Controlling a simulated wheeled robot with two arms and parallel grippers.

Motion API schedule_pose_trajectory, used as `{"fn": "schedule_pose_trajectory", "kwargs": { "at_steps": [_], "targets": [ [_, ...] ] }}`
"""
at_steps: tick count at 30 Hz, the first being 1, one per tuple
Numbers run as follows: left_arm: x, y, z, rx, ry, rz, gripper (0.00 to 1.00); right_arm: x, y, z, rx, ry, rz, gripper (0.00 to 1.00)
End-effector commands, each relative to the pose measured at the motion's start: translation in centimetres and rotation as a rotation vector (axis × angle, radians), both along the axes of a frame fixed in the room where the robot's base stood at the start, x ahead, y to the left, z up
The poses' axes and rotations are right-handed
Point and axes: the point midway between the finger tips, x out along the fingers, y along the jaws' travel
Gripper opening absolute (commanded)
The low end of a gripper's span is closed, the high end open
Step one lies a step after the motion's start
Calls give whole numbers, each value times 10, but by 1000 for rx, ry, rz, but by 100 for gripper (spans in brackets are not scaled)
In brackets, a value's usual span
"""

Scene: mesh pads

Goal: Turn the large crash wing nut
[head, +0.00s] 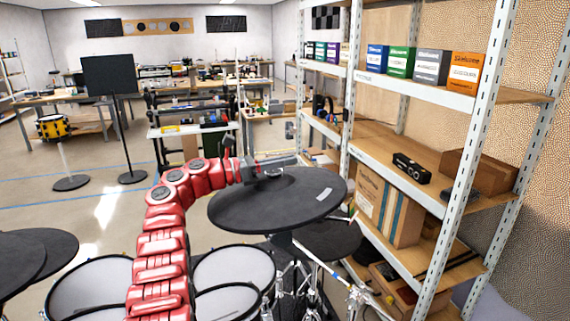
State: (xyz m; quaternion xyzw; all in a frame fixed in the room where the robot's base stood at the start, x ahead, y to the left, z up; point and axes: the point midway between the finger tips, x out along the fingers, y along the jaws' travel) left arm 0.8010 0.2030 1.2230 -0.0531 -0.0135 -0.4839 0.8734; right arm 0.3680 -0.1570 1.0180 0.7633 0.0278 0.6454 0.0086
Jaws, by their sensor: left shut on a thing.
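The large crash (240,212) is a dark round cymbal pad on a stand, in the middle of the head view, slightly tilted. My left arm is red and reaches up from the bottom to its far side. My left gripper (278,164) is over the top of the pad near its centre. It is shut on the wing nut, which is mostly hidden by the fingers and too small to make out. My right gripper is not in view.
White mesh drum pads (232,267) lie below the crash. Another dark pad (325,241) sits under its right side. More dark cymbal pads (22,262) are at the left edge. A metal shelf (420,186) with boxes stands close on the right. Open floor lies at left.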

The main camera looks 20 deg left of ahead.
Motion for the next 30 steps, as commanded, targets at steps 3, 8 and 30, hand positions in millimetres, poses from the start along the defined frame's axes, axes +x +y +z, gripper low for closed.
{"fn": "schedule_pose_trajectory", "kwargs": {
  "at_steps": [3,8,30],
  "targets": [
    [0,0,-1,-1,1,-10,0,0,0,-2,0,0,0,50],
    [0,0,-1,-1,-1,-16,0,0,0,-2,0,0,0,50],
    [0,0,0,-2,-1,-15,41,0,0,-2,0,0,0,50]
  ]
}}
